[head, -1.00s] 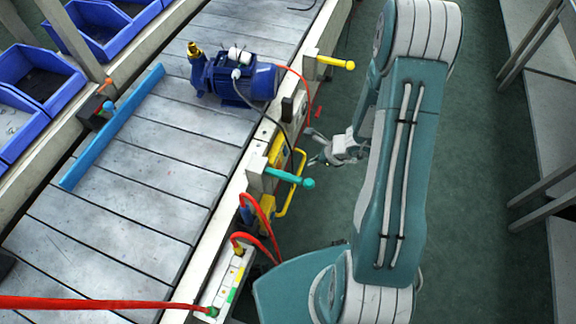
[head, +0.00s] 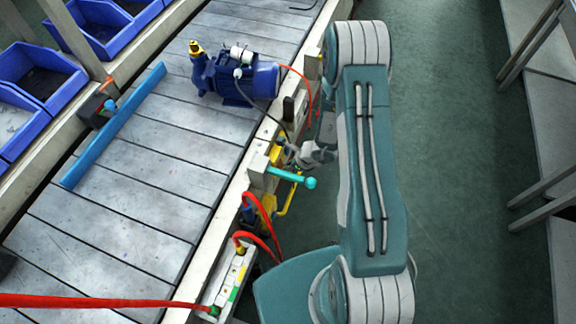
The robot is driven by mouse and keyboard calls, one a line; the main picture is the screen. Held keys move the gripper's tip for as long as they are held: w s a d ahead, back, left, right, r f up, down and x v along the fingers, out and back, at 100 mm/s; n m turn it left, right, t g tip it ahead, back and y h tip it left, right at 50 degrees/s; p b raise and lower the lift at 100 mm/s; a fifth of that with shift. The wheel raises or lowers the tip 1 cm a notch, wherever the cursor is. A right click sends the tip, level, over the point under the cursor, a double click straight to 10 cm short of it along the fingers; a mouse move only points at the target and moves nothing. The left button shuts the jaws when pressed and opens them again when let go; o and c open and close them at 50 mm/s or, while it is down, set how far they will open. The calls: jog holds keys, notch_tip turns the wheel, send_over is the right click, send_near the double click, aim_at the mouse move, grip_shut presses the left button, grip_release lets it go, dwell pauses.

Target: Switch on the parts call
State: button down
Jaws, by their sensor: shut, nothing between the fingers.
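A lever with a teal handle (head: 292,177) sticks out to the right from a pale box on the conveyor's side rail. A second lever with a yellow knob showed further up the rail earlier; my arm now hides its handle. My gripper (head: 291,155) is shut and empty, beside the rail and just above the teal lever in the picture. Part of it is hidden against the yellow parts of the rail, and I cannot tell whether it touches anything. No label saying which control is the parts call is readable.
A blue pump (head: 236,78) stands on the conveyor (head: 140,195), with red and black hoses running to the rail. A yellow bent handle (head: 289,200) juts out below the teal lever. Blue bins (head: 38,80) line the left. The green floor at right is clear.

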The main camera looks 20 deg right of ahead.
jog(key=shift+w+a+f+y, duration=0.1)
jog(key=shift+a+y, duration=0.1)
jog(key=shift+y, duration=0.1)
dwell(0.4)
jog(key=shift+r, duration=0.8)
jog(key=shift+d, duration=0.1)
